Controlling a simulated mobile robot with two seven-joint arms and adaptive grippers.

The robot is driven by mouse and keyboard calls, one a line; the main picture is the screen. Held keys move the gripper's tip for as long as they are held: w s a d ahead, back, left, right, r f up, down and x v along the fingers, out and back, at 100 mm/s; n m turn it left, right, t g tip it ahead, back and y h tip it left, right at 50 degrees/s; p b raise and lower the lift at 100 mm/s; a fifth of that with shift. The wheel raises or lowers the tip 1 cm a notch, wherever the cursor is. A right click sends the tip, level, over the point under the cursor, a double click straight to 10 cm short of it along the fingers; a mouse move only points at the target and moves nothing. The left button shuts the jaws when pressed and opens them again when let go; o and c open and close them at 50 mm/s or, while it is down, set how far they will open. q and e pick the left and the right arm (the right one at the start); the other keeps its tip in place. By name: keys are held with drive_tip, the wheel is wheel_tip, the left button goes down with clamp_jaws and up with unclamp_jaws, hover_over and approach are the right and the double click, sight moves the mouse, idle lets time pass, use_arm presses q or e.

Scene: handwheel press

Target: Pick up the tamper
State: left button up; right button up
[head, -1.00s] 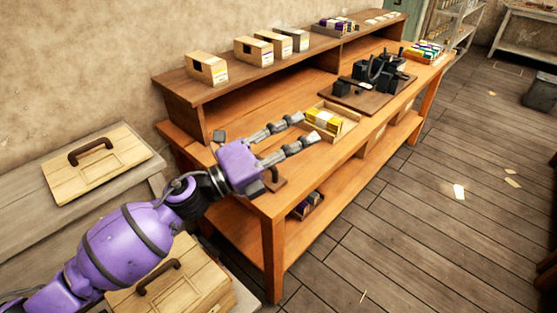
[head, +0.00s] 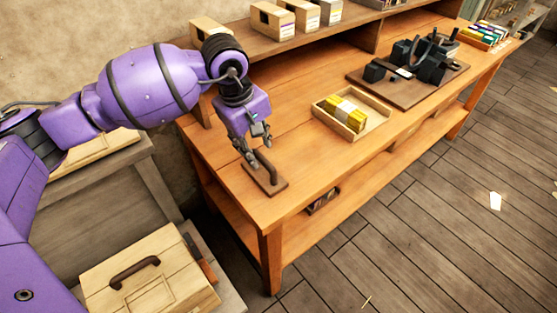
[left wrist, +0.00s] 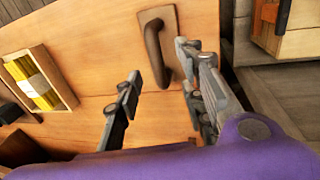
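The tamper (head: 266,184) is a flat brown wooden plate with a dark curved handle. It lies on the near left end of the orange workbench. My left gripper (head: 254,148) points down just above it, close to the handle. No grip on the handle shows. My right gripper is in neither view.
A tray of yellow packets (head: 353,111) stands right of the tamper on the workbench (head: 290,130). Further right is the black handwheel press (head: 425,60) on its board. A raised shelf with boxes (head: 273,20) runs along the back. A lidded wooden box (head: 150,275) sits lower left.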

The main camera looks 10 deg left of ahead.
sight(264, 160)
use_arm(q)
drive_tip(key=f, duration=0.1)
drive_tip(key=d+f, duration=0.1)
drive_tip(key=f, duration=0.2)
drive_tip(key=shift+w+d+f+p, duration=0.15)
drive_tip(key=shift+w+f+p, duration=0.15)
drive_tip(key=shift+p, duration=0.1)
drive_tip(key=shift+f, duration=0.25)
drive_tip(key=shift+w+f, duration=0.1)
clamp_jaws()
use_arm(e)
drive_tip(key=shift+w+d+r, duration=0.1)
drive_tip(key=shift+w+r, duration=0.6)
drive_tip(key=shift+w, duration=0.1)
